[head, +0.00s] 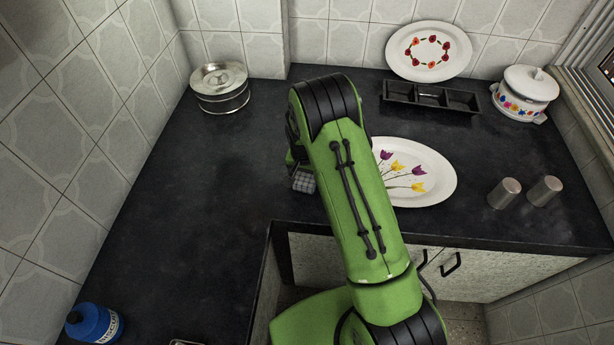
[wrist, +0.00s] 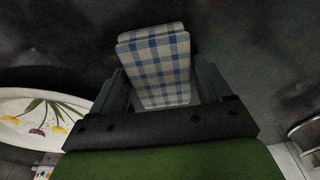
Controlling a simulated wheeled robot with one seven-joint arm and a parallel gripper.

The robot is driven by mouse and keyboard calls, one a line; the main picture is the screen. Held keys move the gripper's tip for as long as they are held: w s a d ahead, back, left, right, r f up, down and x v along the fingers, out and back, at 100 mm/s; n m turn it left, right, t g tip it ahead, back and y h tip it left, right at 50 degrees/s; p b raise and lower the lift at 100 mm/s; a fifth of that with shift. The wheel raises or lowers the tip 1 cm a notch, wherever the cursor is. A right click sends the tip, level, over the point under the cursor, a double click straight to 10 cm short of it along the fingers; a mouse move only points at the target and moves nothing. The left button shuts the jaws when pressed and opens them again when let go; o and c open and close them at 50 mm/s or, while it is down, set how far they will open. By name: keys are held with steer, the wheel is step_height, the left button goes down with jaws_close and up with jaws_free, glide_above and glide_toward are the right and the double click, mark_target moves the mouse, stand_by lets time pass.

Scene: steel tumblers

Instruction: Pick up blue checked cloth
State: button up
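The blue checked cloth (wrist: 155,70) is a folded white cloth with blue checks. It fills the middle of the wrist view, between the two fingers of my gripper (wrist: 160,78). The fingers are wide apart, one on each side of the cloth, with a narrow dark gap showing on the right side. My green arm hides most of my gripper there, and I cannot see finger contact.
The tulip plate (head: 425,172) lies right of my arm on the dark counter (head: 190,215). Two steel tumblers (head: 504,193) stand further right. A black tray (head: 432,97), a flowered pot (head: 525,93) and a steel tin (head: 220,87) are at the back. A blue bottle (head: 93,323) stands front left.

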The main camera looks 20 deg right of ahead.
steer(key=c, duration=0.6)
step_height(320, 180, up, 10)
steer(key=shift+p, duration=0.5)
steer(key=shift+c, duration=0.2)
